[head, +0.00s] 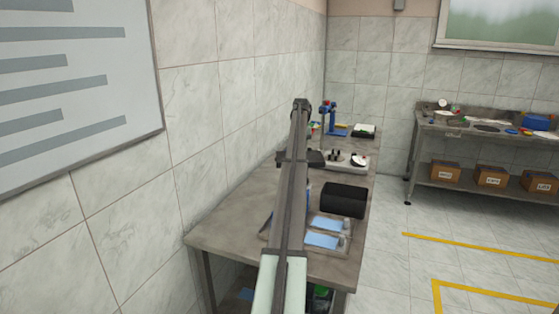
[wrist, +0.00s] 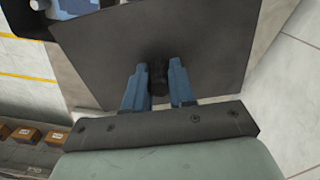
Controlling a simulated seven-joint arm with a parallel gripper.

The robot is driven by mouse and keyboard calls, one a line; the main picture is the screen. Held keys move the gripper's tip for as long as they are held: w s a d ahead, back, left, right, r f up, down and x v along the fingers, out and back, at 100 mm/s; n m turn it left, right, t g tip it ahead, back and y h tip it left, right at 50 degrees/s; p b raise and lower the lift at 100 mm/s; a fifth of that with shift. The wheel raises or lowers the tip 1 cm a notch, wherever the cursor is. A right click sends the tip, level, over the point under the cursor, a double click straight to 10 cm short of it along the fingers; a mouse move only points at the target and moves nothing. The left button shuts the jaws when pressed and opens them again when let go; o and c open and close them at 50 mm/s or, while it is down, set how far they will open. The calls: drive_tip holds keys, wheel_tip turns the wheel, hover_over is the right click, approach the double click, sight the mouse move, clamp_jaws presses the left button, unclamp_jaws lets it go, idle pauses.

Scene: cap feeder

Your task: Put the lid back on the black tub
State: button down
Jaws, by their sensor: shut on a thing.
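The lid shows in the wrist view as a broad, flat, dark grey plate (wrist: 215,45) with a black knob. My gripper (wrist: 159,72) has its two blue fingers shut on that knob, one on each side. In the head view a black rounded body, which looks like the tub (head: 344,200), is on the bench to the right of my arm. My arm covers part of the bench there, and my fingers are not clear in that view. I cannot tell the gap between lid and tub.
The bench (head: 222,238) runs along the tiled wall. Light blue pads (head: 323,240) lie in front of the black body. A blue stand (head: 328,114) and a pale holder (head: 335,158) stand farther back. Another bench (head: 440,126) is at the far right. The floor between is clear.

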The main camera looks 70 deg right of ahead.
sight(323, 159)
drive_tip(key=s+m, duration=0.1)
drive_tip(key=s, duration=0.2)
drive_tip(key=s+f, duration=0.1)
drive_tip(key=s, duration=0.3)
drive_tip(key=s+d+m, duration=0.1)
drive_tip(key=s, duration=0.2)
drive_tip(key=shift+s+d+f+m, duration=0.1)
drive_tip(key=shift+s+f+m, duration=0.1)
drive_tip(key=shift+s+m, duration=0.1)
drive_tip(key=s+a+f+m, duration=0.1)
drive_tip(key=s+f, duration=0.7)
drive_tip(key=s, duration=0.3)
drive_tip(key=shift+s+f+m, duration=0.2)
drive_tip(key=shift+s+m, duration=0.2)
drive_tip(key=shift+a+f, duration=0.15)
drive_tip(key=shift+f, duration=1.5)
idle(1.0)
drive_tip(key=c, duration=0.9)
unclamp_jaws()
drive_tip(key=shift+o, duration=0.5)
drive_tip(key=o, duration=0.4)
